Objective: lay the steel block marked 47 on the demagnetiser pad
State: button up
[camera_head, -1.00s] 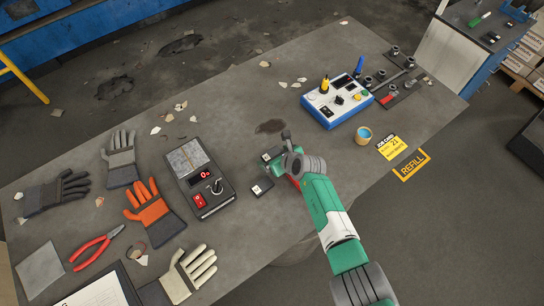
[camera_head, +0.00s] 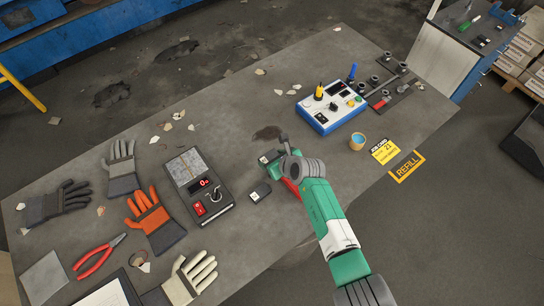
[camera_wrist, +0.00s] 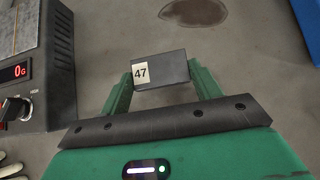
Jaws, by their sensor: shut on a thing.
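The steel block marked 47 (camera_wrist: 165,72) is dark grey with a pale label, held between the green fingers of my gripper (camera_wrist: 160,80) in the wrist view. In the head view my gripper (camera_head: 269,160) is over the middle of the bench, with the block partly hidden there; I cannot tell whether it clears the bench top. The demagnetiser (camera_head: 206,187) is a dark box left of my gripper, with a display reading 0 and a knob. Its grey pad (camera_head: 184,165) is bare. Its edge also shows at the left of the wrist view (camera_wrist: 56,75).
Gloves (camera_head: 152,220) and red pliers (camera_head: 98,255) lie to the left. A dark stain (camera_head: 268,132) lies behind my gripper.

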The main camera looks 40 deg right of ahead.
aim_at(183, 164)
jog(key=s+a+p, duration=0.1)
jog(key=s+a, duration=0.1)
jog(key=s, duration=0.2)
jog(key=s+a+p, duration=0.1)
jog(key=s+a, duration=0.2)
jog(key=s, duration=0.1)
jog(key=s+a+r+p, duration=0.1)
jog(key=s+a, duration=0.2)
jog(key=s, duration=0.1)
jog(key=shift+s, duration=0.4)
jog(key=shift+w+a, duration=0.1)
